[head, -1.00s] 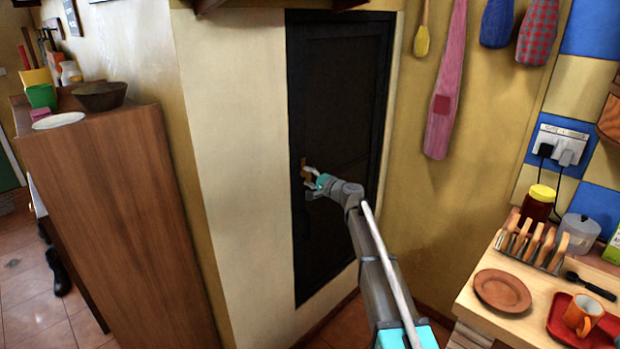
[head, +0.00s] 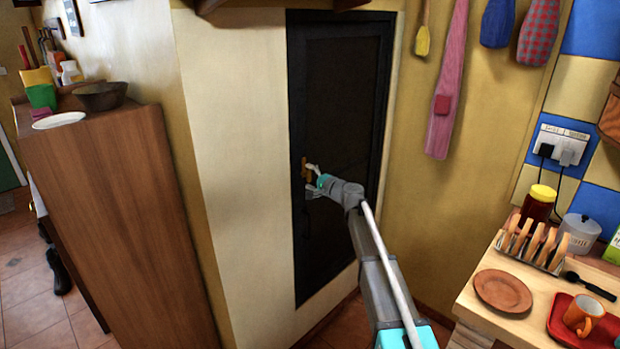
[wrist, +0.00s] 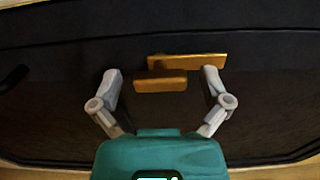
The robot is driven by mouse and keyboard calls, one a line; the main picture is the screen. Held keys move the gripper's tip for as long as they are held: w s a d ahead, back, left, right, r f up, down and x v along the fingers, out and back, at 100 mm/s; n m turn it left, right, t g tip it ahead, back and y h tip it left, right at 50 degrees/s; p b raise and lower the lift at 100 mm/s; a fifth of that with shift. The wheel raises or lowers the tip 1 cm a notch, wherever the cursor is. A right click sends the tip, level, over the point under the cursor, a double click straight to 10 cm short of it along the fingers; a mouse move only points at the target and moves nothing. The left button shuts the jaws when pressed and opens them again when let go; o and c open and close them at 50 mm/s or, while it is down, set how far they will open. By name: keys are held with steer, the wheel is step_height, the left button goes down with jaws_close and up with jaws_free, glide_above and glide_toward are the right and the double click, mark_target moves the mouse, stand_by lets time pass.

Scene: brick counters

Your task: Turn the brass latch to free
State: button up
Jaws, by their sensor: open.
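The brass latch (wrist: 160,85) is on the dark door (head: 340,95), near the door's left edge. In the wrist view it shows as a brass plate (wrist: 205,62) with a bar in front of it, the two roughly parallel. It is small in the head view (head: 305,170), partly beside my fingers. My gripper (head: 312,180) is at the latch, facing the door. In the wrist view my gripper (wrist: 163,84) is open, with one finger on each side of the bar. Gaps show between the bar and both fingers.
A tall brown cabinet (head: 120,230) stands to the left, with a bowl (head: 100,96) and a plate on top. A counter (head: 480,315) at the lower right holds a toast rack, a brown plate and a red tray with a mug. Cloths hang on the wall at right.

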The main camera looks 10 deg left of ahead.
steer(key=v, duration=1.2)
stand_by(0.5)
steer(key=s+d+f+n+g+h+p, duration=0.3)
steer(key=s+f+g, duration=0.1)
steer(key=s, duration=0.5)
steer(key=s+d+f+n+g+h+p, duration=0.2)
steer(key=s+f+n+g+h+p, duration=0.15)
steer(key=s, duration=0.65)
steer(key=s+d+f+n+g+h+p, duration=0.1)
steer(key=s+d+g+h+p, duration=0.2)
steer(key=s+d+h, duration=0.4)
steer(key=s+d, duration=0.6)
steer(key=s, duration=0.2)
steer(key=shift+s+d+h, duration=0.25)
steer(key=shift+d+h, duration=0.1)
steer(key=shift+d, duration=0.05)
steer(key=shift+g, duration=0.25)
